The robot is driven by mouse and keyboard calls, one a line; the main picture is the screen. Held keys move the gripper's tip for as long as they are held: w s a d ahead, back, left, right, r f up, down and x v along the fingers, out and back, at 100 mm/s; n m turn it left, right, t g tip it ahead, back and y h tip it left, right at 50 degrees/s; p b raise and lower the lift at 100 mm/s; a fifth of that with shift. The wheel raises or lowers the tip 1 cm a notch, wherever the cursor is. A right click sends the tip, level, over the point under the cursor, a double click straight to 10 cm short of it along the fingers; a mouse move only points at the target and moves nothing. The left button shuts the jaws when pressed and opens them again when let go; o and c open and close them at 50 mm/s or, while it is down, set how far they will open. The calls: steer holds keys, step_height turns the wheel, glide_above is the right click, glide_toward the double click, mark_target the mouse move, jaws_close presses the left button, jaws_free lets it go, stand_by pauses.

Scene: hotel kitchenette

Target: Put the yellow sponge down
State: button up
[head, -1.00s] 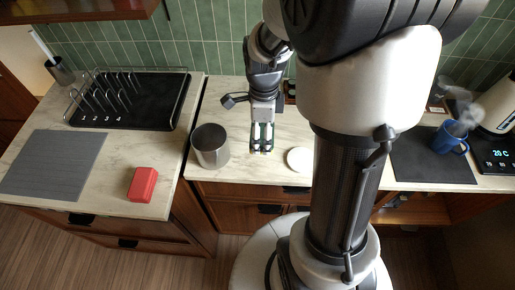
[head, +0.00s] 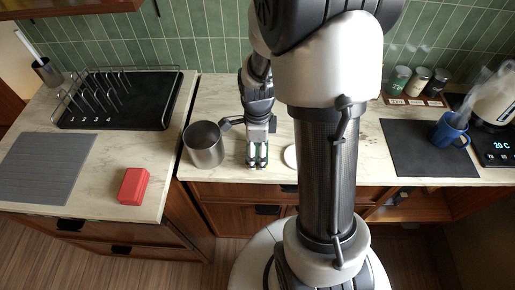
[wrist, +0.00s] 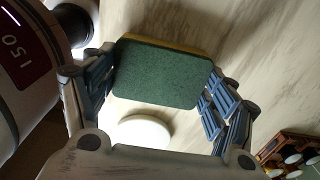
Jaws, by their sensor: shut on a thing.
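The yellow sponge (wrist: 158,75) fills the middle of the wrist view, its dark green scouring face towards the camera and a thin yellow edge showing at the top. My gripper (wrist: 158,92) is shut on it, one finger on each side. In the head view my gripper (head: 258,162) points down near the front of the middle counter (head: 230,178), between the metal canister and a white disc. The sponge is mostly hidden by the fingers there. I cannot tell how far it is above the counter.
A metal canister (head: 205,146) stands close left of my gripper. A white disc (head: 290,157) lies close right, partly behind my arm. A red block (head: 134,186), grey mat (head: 46,167) and black rack (head: 118,105) are left; a blue mug (head: 449,130) is far right.

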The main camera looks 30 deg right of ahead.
steer(key=shift+f, duration=0.25)
steer(key=o, duration=1.1)
steer(key=shift+r, duration=0.1)
step_height(320, 180, up, 11)
steer(key=p, duration=0.4)
steer(key=shift+s+a+r+n+t, duration=0.75)
steer(key=shift+s+a+r+n, duration=1.35)
steer(key=shift+n, duration=2.05)
steer(key=shift+s+a+r+n+t, duration=0.8)
steer(key=shift+s+a+r+n, duration=0.65)
steer(key=shift+s+r+n, duration=1.95)
steer(key=shift+s+a+r+n+t, duration=1)
steer(key=shift+a+r+n, duration=1)
steer(key=shift+n, duration=2.85)
steer(key=shift+s+d+r+g, duration=0.15)
steer(key=shift+s+d+g, duration=0.05)
steer(key=shift+g, duration=0.05)
